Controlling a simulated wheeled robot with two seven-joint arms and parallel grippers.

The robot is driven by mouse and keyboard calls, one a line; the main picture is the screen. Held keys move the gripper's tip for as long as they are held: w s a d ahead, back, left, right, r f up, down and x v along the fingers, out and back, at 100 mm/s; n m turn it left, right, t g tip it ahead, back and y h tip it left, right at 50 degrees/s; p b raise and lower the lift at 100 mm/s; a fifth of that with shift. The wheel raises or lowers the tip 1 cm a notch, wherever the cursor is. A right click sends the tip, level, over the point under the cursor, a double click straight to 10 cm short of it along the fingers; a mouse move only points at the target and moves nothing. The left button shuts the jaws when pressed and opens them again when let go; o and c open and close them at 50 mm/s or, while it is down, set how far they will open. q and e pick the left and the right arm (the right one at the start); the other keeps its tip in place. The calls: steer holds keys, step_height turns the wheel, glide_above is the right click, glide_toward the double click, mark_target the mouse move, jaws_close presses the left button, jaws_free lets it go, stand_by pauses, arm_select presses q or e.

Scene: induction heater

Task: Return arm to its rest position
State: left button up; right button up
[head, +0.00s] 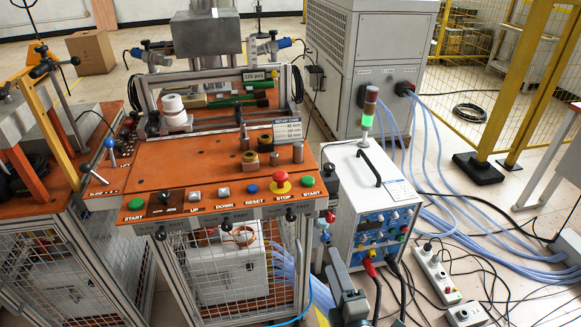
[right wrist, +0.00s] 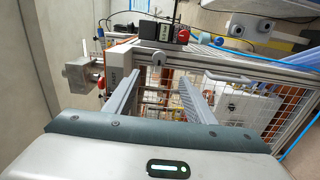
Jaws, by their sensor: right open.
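My right gripper (head: 339,268) is low in the head view, in front of the right front corner of the induction heater's orange table (head: 200,165) and beside the white control unit (head: 372,215). In the right wrist view, the two grey fingers of the right gripper (right wrist: 158,82) stand apart with nothing held between them. Beyond them is the heater's wire-mesh side (right wrist: 235,100). I cannot tell the exact gap between the gripper and the table frame. My left gripper is in neither view.
The button panel (head: 225,198) lines the table's front edge. Blue hoses (head: 440,220), cables and white power strips (head: 437,273) lie on the floor at the right. A grey cabinet (head: 385,45) and a yellow post (head: 515,80) stand behind. Another orange-topped bench (head: 40,185) is at the left.

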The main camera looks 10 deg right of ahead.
steer(key=s+a+f+m+g+p, duration=0.1)
steer(key=s+f+m+g, duration=0.25)
steer(key=f, duration=0.85)
steer(key=s+f+m+g, duration=0.2)
steer(key=f+m, duration=0.2)
steer(key=f, duration=0.7)
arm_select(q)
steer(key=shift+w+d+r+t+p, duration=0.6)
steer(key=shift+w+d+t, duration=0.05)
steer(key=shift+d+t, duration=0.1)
arm_select(e)
steer(key=s+f+m+g+y, duration=0.1)
steer(key=s+f+m+g, duration=0.6)
steer(key=s+f, duration=1.1)
step_height(320, 180, down, 4)
steer(key=shift+a+r+m, duration=0.15)
steer(key=shift+r+m, duration=0.05)
steer(key=shift+m, duration=0.35)
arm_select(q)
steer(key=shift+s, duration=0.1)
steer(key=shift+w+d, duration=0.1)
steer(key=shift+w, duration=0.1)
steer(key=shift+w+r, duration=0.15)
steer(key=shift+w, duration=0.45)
